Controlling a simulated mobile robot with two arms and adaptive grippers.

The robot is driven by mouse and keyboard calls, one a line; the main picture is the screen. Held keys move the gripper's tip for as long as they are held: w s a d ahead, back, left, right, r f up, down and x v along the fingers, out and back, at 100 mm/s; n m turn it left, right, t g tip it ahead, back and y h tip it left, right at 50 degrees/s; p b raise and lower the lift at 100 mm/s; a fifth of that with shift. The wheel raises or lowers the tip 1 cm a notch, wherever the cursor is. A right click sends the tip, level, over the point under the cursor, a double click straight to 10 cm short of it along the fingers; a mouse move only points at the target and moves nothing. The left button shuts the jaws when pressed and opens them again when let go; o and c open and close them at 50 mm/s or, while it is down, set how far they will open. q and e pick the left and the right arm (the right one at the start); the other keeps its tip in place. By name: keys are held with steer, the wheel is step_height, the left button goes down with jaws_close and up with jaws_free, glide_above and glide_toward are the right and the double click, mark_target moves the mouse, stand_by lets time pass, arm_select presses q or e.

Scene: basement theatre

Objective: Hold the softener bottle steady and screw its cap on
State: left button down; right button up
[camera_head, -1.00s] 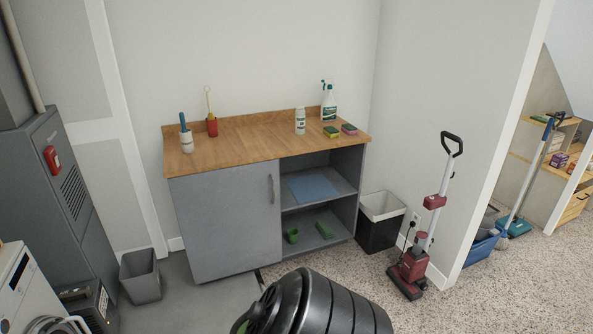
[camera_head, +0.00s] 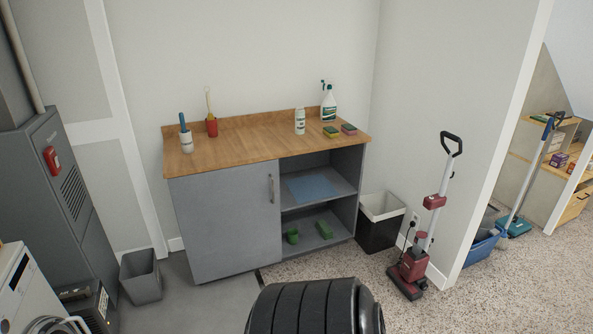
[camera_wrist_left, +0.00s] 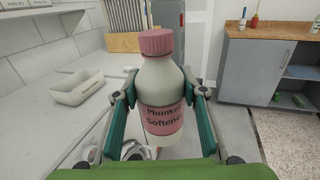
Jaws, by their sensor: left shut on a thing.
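The softener bottle (camera_wrist_left: 161,85) stands upright in the middle of the left wrist view, pale with a pink label reading "Softener". Its pink cap (camera_wrist_left: 156,42) sits on top of the neck; I cannot tell how tight it is. My left gripper (camera_wrist_left: 162,92) is shut on the bottle, with a green-padded finger on either side of its body. In the head view neither the bottle nor a gripper shows. My right gripper is out of view.
In the left wrist view a pale counter (camera_wrist_left: 40,130) with a small open tray (camera_wrist_left: 82,84) lies at the left. In the head view a grey cabinet (camera_head: 225,222) with a wooden top holds brushes, bottles and sponges. A red floor machine (camera_head: 410,270) stands right.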

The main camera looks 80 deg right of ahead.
arm_select(q)
steer(key=w+a+r+n+t+y, duration=0.2)
steer(key=a+n+t+y, duration=0.2)
steer(key=a+n+y, duration=0.4)
steer(key=a+y, duration=0.3)
steer(key=a, duration=0.3)
steer(key=shift+y, duration=0.3)
